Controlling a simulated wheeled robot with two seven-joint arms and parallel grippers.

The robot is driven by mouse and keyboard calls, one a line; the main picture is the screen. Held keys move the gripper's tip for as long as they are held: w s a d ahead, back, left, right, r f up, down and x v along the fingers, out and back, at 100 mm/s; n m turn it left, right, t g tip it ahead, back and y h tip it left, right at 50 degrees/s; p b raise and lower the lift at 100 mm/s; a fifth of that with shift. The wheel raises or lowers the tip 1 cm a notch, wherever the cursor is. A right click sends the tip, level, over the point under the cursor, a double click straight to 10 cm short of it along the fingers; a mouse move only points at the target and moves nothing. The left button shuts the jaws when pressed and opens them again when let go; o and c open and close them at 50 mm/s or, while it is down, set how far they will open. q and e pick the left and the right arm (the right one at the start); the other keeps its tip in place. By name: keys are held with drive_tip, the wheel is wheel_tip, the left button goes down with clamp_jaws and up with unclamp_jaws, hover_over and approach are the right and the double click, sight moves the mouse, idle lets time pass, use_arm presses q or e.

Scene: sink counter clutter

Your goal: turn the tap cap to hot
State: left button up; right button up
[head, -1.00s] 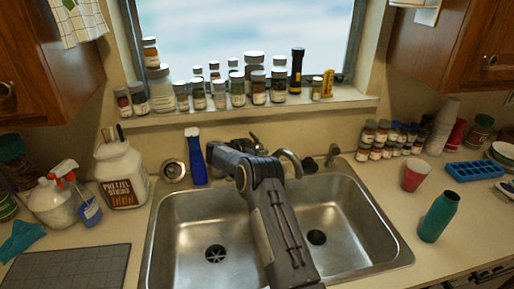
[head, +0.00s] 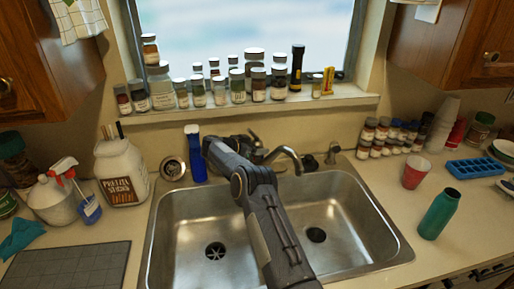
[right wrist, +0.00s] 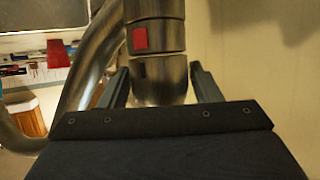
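The metal tap (head: 288,155) stands behind the double sink, its curved spout reaching right and forward. In the right wrist view its cylindrical cap (right wrist: 157,38) carries a red square mark, with a small dark mark on the section below. My right gripper (right wrist: 163,86) is open, one finger on each side of the tap's upright body. Gaps seem to show beside the metal; I cannot tell whether either finger touches. In the head view my right arm hides most of the tap's base and the gripper's fingers. My left gripper is not in view.
A blue bottle (head: 197,155) stands close left of my right arm. Several jars line the window sill (head: 240,112) behind. A pretzel jar (head: 122,172) is at left; a red cup (head: 415,172) and teal bottle (head: 438,214) are at right. The sink basins (head: 350,225) are empty.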

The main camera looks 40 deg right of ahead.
drive_tip(key=b+v, duration=0.2)
drive_tip(key=v, duration=0.5)
drive_tip(key=shift+a, duration=0.4)
drive_tip(key=shift+r, duration=0.1)
